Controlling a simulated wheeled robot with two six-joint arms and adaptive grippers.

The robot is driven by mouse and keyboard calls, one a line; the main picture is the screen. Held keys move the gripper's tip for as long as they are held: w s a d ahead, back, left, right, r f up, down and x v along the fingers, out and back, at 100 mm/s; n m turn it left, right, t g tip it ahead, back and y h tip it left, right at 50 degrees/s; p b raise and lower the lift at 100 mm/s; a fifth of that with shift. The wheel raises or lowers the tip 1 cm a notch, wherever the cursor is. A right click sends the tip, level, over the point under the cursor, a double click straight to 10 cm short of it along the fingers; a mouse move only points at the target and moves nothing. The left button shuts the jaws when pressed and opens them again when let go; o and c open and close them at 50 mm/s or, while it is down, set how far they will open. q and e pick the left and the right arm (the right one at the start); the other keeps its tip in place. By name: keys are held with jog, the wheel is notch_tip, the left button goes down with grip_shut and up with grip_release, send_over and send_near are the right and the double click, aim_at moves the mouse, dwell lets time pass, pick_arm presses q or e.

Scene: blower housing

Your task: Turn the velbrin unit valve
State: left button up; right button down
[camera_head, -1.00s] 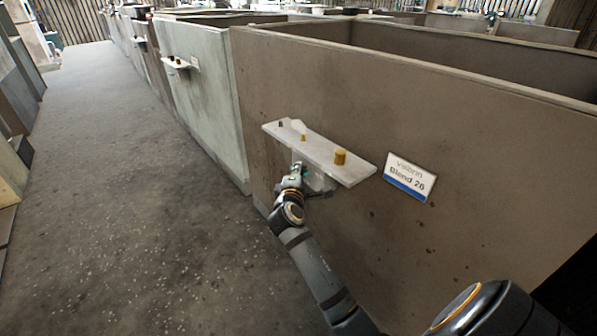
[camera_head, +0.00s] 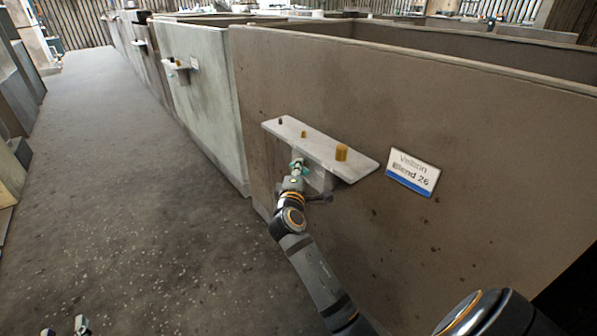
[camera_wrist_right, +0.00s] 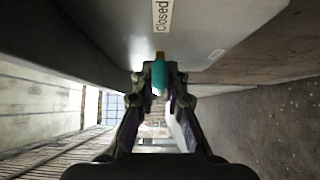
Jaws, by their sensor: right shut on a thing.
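The velbrin unit is the brown panel-sided housing (camera_head: 330,90) with the sign "Velbrin Blend 26" (camera_head: 413,172). A pale ledge (camera_head: 325,150) with small dark and yellow knobs juts from its side. My right gripper (camera_head: 297,166) is under the ledge, shut on a teal valve handle; the right wrist view shows the handle (camera_wrist_right: 159,77) between the fingertips.
A pale green housing (camera_head: 203,95) with a similar ledge (camera_head: 176,66) stands beyond, in a row of units. The grey floor aisle (camera_head: 110,190) to the left is clear. Dark cabinets (camera_head: 12,100) line the aisle's far left.

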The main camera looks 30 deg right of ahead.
pick_arm(q)
notch_tip(320, 180, up, 4)
jog(key=shift+w+f+t, duration=0.1)
jog(key=shift+f+t, duration=0.05)
jog(key=shift+t, duration=0.65)
pick_arm(e)
jog(key=c, duration=1.4)
grip_release()
